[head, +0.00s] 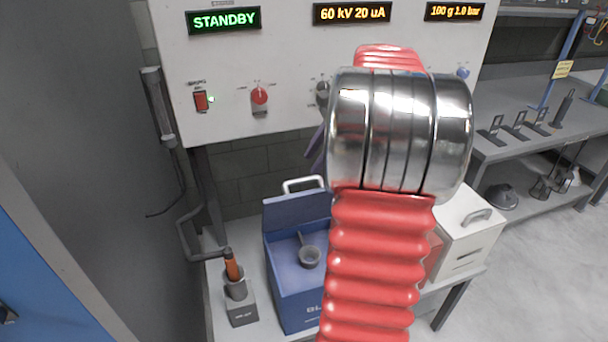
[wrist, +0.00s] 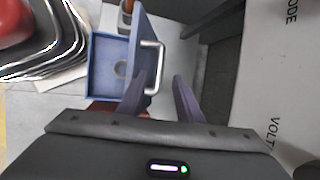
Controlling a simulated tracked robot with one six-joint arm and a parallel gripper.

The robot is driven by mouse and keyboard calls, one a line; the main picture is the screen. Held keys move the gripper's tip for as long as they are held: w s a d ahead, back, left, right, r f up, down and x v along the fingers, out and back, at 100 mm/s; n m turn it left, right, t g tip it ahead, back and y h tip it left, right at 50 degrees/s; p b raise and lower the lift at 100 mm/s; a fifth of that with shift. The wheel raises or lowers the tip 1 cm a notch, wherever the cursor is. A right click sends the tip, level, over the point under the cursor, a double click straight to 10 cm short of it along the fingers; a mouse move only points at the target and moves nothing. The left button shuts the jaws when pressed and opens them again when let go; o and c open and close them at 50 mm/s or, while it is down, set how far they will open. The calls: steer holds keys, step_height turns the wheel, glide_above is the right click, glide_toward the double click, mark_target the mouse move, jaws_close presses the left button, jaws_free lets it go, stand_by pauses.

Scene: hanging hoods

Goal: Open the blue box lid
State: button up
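The blue box (head: 300,300) stands on the bench, partly hidden by my red arm. Its lid (head: 290,212) stands raised at the back, with the white handle (head: 302,183) at its top edge. The box is open, and a small grey cup (head: 310,257) shows inside. In the wrist view the box (wrist: 104,88), the lid (wrist: 142,30) and the handle (wrist: 160,66) show ahead of the fingers. My gripper (wrist: 160,78) is open, its purple fingers apart and nothing clearly gripped. The handle is close to the left finger; contact cannot be told. In the head view my arm mostly hides the gripper.
A grey holder with an orange-handled tool (head: 232,265) stands left of the box. A white box (head: 470,232) stands to its right. A control panel (head: 290,60) with displays, a red switch and knobs hangs above the bench.

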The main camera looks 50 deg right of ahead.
mark_target(301, 179)
steer(key=x, duration=0.6)
steer(key=shift+w+a+f, duration=0.1)
steer(key=shift+w+f, duration=0.05)
steer(key=shift+f, duration=0.15)
jaws_close()
stand_by(0.4)
